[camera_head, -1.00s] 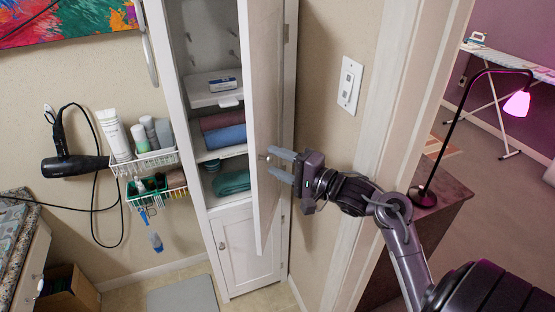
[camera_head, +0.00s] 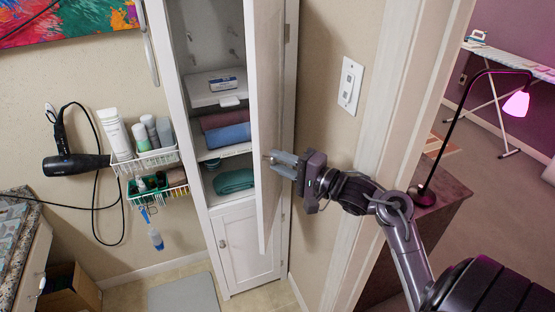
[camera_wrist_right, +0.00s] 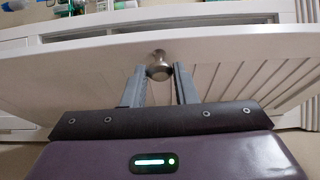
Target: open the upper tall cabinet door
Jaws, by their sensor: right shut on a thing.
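The upper tall cabinet door (camera_head: 267,120) is white and stands swung open, seen nearly edge-on in the head view. Its face fills the upper part of the right wrist view (camera_wrist_right: 90,80). My right gripper (camera_head: 276,161) is at the door's outer face, shut on its round metal knob (camera_wrist_right: 158,66). The fingers sit on both sides of the knob in the wrist view. The white tall cabinet (camera_head: 181,90) shows its inside, with a white box (camera_head: 213,88), rolled towels (camera_head: 226,135) and a green towel (camera_head: 233,181) on shelves. My left gripper is not in view.
The lower cabinet door (camera_head: 247,248) is closed. A wall with a switch plate (camera_head: 349,86) and a door frame stand close to the right of the open door. A wire rack (camera_head: 152,160) with bottles and a hair dryer (camera_head: 75,164) hang at left.

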